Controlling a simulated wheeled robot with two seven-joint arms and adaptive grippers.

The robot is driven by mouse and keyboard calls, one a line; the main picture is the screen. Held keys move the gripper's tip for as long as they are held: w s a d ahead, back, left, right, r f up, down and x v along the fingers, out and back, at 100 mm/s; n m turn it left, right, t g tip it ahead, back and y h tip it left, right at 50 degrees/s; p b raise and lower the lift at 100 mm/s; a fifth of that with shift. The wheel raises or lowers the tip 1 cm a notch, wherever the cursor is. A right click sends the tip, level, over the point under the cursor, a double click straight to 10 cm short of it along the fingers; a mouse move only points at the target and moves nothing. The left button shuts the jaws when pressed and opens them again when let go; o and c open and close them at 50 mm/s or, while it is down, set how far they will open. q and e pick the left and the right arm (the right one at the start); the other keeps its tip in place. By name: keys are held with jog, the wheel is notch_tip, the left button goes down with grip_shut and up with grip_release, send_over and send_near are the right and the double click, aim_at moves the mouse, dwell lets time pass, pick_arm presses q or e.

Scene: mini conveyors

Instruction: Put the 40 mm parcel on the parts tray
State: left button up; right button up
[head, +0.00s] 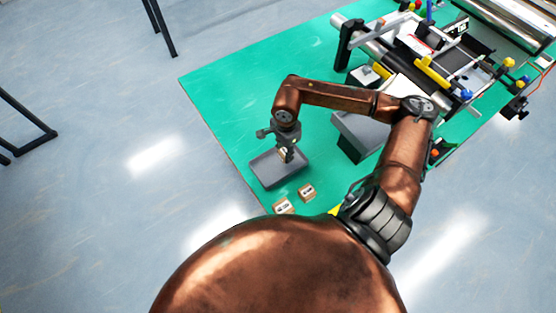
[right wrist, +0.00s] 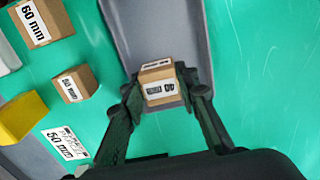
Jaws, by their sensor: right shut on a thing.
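The parcel (right wrist: 157,88), a small brown cardboard cube with white "40 mm" labels, sits between the fingers of my right gripper (head: 287,157). The gripper is shut on it; its two dark fingers also show in the right wrist view, on either side of the cube. The grey parts tray (head: 263,174) lies on the green mat below the gripper. It also shows behind the parcel in the right wrist view (right wrist: 165,25). I cannot tell whether the parcel touches the tray floor. My left gripper is not in view.
Two other cardboard parcels (head: 307,192) (head: 283,206) stand in front of the tray; one is marked "60 mm" (right wrist: 40,20). A yellow block (right wrist: 20,118) and a "50 mm" label (right wrist: 65,145) lie near them. A grey box (head: 352,138) and conveyors (head: 465,55) are to the right.

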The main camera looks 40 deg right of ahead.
aim_at(279, 165)
jog(key=a+f, duration=0.1)
jog(key=w+f, duration=0.1)
jog(key=shift+w+a+f, duration=0.2)
jog(key=shift+a+f, duration=0.1)
jog(key=shift+a, duration=0.05)
jog(key=shift+f, duration=1.55)
jog(key=shift+f, duration=0.2)
jog(key=o, duration=1.2)
jog(key=shift+r, duration=0.15)
notch_tip(279, 165, up, 12)
jog(key=shift+r, duration=0.1)
